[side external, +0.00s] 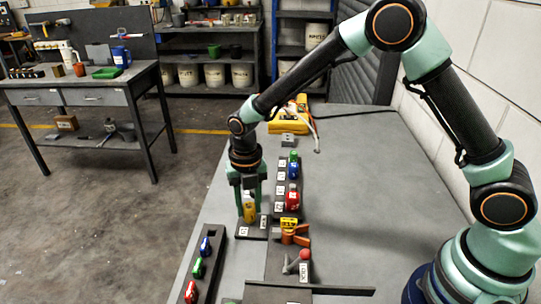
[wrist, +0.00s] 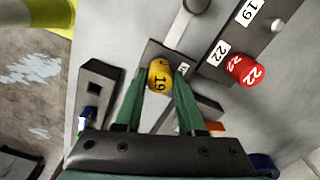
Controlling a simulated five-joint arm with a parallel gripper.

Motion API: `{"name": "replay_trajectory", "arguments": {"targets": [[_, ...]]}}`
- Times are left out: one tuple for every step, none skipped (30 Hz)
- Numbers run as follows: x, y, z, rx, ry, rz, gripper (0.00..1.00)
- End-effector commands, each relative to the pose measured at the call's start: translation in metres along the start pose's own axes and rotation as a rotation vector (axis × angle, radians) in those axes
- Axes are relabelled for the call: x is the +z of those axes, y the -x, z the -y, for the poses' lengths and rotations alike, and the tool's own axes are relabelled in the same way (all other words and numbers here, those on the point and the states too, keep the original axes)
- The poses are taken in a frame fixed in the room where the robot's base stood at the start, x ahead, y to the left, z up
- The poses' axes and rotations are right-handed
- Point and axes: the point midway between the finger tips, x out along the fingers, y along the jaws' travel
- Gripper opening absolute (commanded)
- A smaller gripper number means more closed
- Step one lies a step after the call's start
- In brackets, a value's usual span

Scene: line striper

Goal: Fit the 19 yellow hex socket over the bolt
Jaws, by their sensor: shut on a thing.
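The yellow hex socket (side external: 249,209), marked 19, is upright between the fingers of my gripper (side external: 248,197), which is shut on it. In the wrist view the socket (wrist: 158,78) sits between the two green fingertips (wrist: 160,84). It is over a dark block (side external: 249,234) with small white labels, near the block's end. I cannot tell whether its lower end touches the block. No bolt can be made out; the socket and fingers cover that spot.
A dark rack (side external: 280,190) with labels holds a red 22 socket (wrist: 247,70) and blue and green pieces. Right of the block stand an orange clamp (side external: 293,236) and a red-knobbed lever (side external: 304,256). A tray (side external: 208,262) of coloured pieces lies front left. The bench's right side is clear.

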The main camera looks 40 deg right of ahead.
Motion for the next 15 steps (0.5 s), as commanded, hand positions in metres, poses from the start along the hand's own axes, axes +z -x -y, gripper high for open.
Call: {"name": "replay_trajectory", "arguments": {"targets": [[0.0001, 0.0001, -0.0001, 0.000, 0.000, 0.000, 0.00], [0.0001, 0.0001, -0.0001, 0.000, 0.000, 0.000, 0.00], [0.0001, 0.0002, -0.0001, 0.000, 0.000, 0.000, 0.00], [0.0001, 0.0002, -0.0001, 0.000, 0.000, 0.000, 0.00], [0.0001, 0.0002, -0.0001, 0.000, 0.000, 0.000, 0.00], [0.0001, 0.0002, -0.0001, 0.000, 0.000, 0.000, 0.00], [0.0001, 0.0002, -0.0001, 0.000, 0.000, 0.000, 0.00], [0.0001, 0.0002, -0.0001, 0.000, 0.000, 0.000, 0.00], [0.0001, 0.0001, -0.0001, 0.000, 0.000, 0.000, 0.00], [0.0001, -0.0001, -0.0001, 0.000, 0.000, 0.000, 0.00], [0.0001, -0.0004, -0.0001, 0.000, 0.000, 0.000, 0.00], [0.0000, -0.0009, 0.0000, 0.000, 0.000, 0.000, 0.00], [0.0000, -0.0014, -0.0001, 0.000, 0.000, 0.000, 0.00], [0.0000, -0.0020, 0.0000, 0.000, 0.000, 0.000, 0.00], [0.0000, -0.0029, 0.0000, 0.000, 0.000, 0.000, 0.00]]}}
